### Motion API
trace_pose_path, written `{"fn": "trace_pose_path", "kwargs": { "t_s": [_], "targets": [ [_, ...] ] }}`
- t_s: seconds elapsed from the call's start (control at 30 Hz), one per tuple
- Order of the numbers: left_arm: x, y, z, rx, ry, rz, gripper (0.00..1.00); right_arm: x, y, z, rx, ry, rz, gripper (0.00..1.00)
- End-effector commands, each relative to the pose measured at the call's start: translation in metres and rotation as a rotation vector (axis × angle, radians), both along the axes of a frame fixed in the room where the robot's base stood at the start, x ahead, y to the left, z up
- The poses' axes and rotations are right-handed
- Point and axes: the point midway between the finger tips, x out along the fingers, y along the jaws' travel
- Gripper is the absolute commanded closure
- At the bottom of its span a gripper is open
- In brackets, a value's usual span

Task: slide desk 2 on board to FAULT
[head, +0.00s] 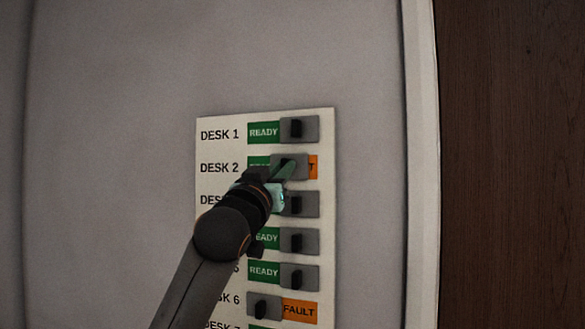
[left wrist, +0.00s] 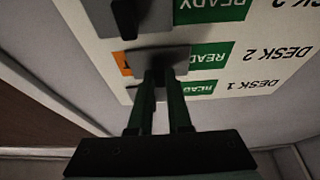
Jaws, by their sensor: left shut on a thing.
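The white board (head: 224,118) on the wall has labelled rows with grey sliders. The desk 2 slider (head: 301,161) sits partway along its row, with some green READY showing to its left and a strip of orange with a "T" to its right. In the left wrist view, upside down, this slider (left wrist: 178,59) also shows between green and orange. My left gripper (head: 286,168) is shut on the slider's knob, which its fingers mostly hide. The fingers (left wrist: 158,80) reach the slider's plate in the left wrist view. My right gripper is not in view.
The desk 1 slider (head: 299,129) sits right, showing READY, just above. The desk 3 slider (head: 300,204) is just below, its label partly behind my arm. The desk 6 slider (head: 262,308) sits left, showing FAULT. A pale frame edge (head: 420,160) and brown wood (head: 510,160) lie right.

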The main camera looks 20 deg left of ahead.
Motion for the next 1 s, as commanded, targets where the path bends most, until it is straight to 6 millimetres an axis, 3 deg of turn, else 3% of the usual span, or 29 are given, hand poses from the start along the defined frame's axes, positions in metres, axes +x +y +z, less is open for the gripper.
{"fn": "trace_pose_path", "kwargs": {
  "t_s": [0.03, 0.2, 0.6, 0.63, 0.9, 1.0],
  "targets": [
    [0.001, 0.015, 0.002, -0.002, 0.003, 0.007, 1.00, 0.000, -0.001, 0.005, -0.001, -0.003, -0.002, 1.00],
    [0.002, 0.049, 0.001, 0.000, 0.004, 0.005, 1.00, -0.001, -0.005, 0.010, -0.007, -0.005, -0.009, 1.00],
    [0.002, 0.060, 0.000, 0.000, 0.000, 0.005, 1.00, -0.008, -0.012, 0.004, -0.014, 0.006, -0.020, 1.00],
    [0.002, 0.060, 0.001, 0.000, -0.001, 0.006, 0.81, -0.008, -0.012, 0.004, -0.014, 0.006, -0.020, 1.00],
    [0.001, 0.059, 0.001, -0.001, -0.001, 0.004, 0.53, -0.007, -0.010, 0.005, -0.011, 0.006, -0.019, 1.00],
    [0.001, 0.059, 0.001, 0.000, -0.001, 0.003, 0.53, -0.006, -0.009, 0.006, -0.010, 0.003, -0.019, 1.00]
  ]
}}
